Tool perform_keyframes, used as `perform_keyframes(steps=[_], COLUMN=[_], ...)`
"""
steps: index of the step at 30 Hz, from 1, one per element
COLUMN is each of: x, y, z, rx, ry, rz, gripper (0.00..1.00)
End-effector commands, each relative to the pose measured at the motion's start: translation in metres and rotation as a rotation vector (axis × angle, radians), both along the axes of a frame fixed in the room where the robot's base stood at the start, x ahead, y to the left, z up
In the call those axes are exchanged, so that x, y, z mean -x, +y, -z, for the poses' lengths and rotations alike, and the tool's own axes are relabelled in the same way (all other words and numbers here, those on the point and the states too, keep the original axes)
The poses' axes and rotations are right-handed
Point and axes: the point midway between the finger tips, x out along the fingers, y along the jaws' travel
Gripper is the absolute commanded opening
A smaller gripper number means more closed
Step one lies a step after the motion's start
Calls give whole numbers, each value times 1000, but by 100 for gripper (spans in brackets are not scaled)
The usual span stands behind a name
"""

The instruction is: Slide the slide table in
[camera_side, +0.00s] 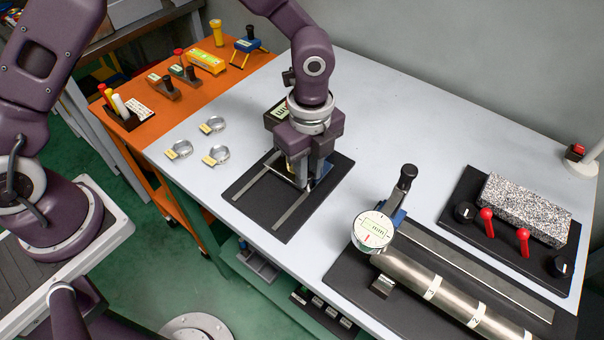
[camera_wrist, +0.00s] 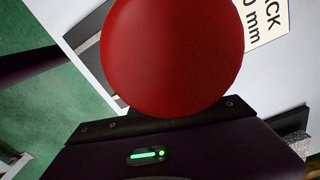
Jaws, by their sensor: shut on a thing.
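The slide table's black base plate (camera_side: 262,205) with two grey rails lies on the light bench, left of centre in the side view. My gripper (camera_side: 304,178) points down over the plate's far part, low over the carriage there. The carriage is mostly hidden behind my gripper; a small blue and yellowish part shows beside the fingers. In the wrist view a large round red knob (camera_wrist: 175,55) fills the upper middle, right in front of my gripper, which is shut on it. The fingertips are hidden in that view.
Three ring clamps (camera_side: 212,125) lie left of the base plate. A dark block with a label (camera_side: 277,112) stands just behind my gripper. Bench behind is clear.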

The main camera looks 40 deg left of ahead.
Motion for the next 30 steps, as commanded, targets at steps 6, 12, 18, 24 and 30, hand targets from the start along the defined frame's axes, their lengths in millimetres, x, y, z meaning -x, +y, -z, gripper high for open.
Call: perform_keyframes(steps=[6, 12, 18, 24, 30], x=[-7, -5, -5, -6, -5], y=[-1, 0, 0, 0, 0], z=[-2, -1, -6, -47, -71], rx=[8, 6, 6, 7, 6], ry=[-20, -15, -14, -18, -16], rz=[-4, -3, -4, -5, -4], gripper=[29, 41, 41, 41, 41])
